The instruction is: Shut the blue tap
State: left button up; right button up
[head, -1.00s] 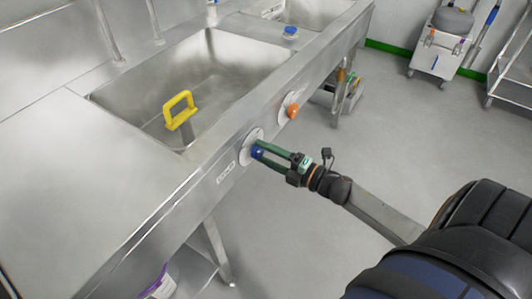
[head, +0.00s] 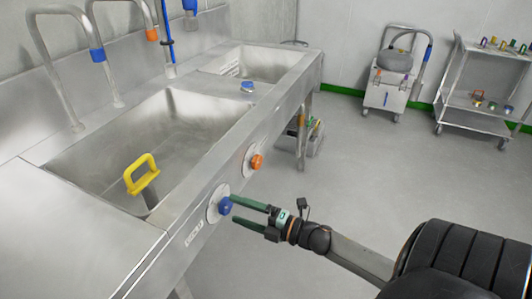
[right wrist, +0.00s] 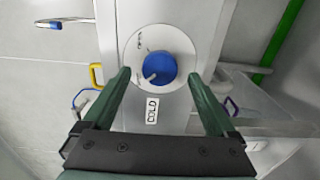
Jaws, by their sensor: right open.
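The blue tap (head: 225,206) is a round knob on a pale dial on the front of the steel sink unit. In the right wrist view the knob (right wrist: 160,68) has a white mark toward its lower left, and a "COLD" label sits below the dial. The small dial lettering is too blurred to read surely. My right gripper (head: 236,209) is open, with its green fingers pointing at the knob. In the right wrist view the fingertips (right wrist: 159,76) lie to either side of the knob, apart from it. My left gripper is not in view.
An orange knob (head: 256,161) sits farther along the same front panel. A yellow handle (head: 141,175) stands in the near sink basin (head: 185,125). A grey cart (head: 385,95) and a shelf trolley (head: 475,100) stand at the back. The floor on the right is clear.

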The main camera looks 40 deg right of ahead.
jog(key=v, duration=1)
jog(key=shift+s, duration=0.2)
